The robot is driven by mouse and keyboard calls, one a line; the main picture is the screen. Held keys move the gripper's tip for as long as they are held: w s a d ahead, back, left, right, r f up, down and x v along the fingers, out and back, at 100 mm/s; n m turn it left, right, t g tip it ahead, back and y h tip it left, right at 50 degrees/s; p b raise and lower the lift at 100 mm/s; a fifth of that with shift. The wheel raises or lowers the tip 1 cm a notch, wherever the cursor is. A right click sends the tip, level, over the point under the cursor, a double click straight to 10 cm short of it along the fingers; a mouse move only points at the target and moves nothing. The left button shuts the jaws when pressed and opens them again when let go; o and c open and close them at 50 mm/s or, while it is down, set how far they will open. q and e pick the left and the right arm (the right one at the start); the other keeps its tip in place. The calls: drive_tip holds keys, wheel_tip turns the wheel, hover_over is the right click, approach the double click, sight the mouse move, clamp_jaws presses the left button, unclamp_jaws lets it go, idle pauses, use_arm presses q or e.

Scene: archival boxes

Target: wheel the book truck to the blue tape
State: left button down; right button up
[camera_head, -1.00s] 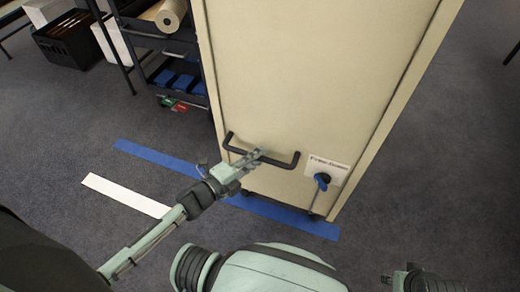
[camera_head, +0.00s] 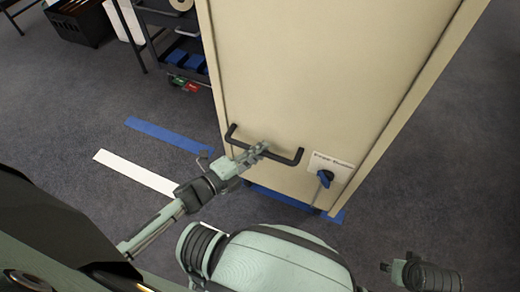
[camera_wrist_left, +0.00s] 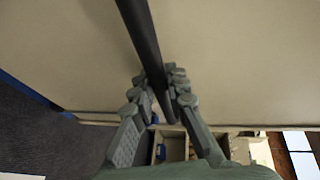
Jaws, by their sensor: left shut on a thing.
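The book truck (camera_head: 300,80) is a tall cream cabinet in front of me, with a black bar handle (camera_head: 290,157) low on its near end. My left gripper (camera_head: 258,150) is shut on this handle. The left wrist view shows its fingers (camera_wrist_left: 165,95) on both sides of the black bar (camera_wrist_left: 143,35). The blue tape (camera_head: 165,134) lies on the floor. Its left part is bare; further right the truck's lower edge covers part of it, and a strip shows along that edge.
A white strip (camera_head: 135,172) lies on the carpet, left of my left wrist. A dark shelf cart (camera_head: 180,50) with blue items stands behind the truck at left, near a black crate (camera_head: 80,22). Carpet at right is clear.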

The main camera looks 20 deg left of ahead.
use_arm(q)
drive_tip(key=c, duration=1.5)
unclamp_jaws()
drive_tip(key=shift+s, duration=0.15)
drive_tip(key=v, duration=1.2)
drive_tip(key=shift+r, duration=0.1)
drive_tip(key=w+a+f+n+g+y, duration=0.3)
drive_tip(key=w+a+f+n+y, duration=0.15)
drive_tip(key=a+n+y, duration=0.5)
drive_tip(key=s+d+f+n+g, duration=0.1)
drive_tip(key=s+n+g, duration=0.1)
drive_tip(key=s+n, duration=0.1)
drive_tip(key=s+d+f+n+g+h, duration=0.1)
drive_tip(key=s+d+f+n+g, duration=0.1)
drive_tip(key=s+n+g, duration=0.1)
drive_tip(key=s+d+f+n+g, duration=0.1)
drive_tip(key=s+f+n+g, duration=0.1)
drive_tip(key=n, duration=0.3)
drive_tip(key=shift+s+d+g, duration=0.2)
drive_tip(key=shift+s+g, duration=0.4)
drive_tip(key=shift+g, duration=0.1)
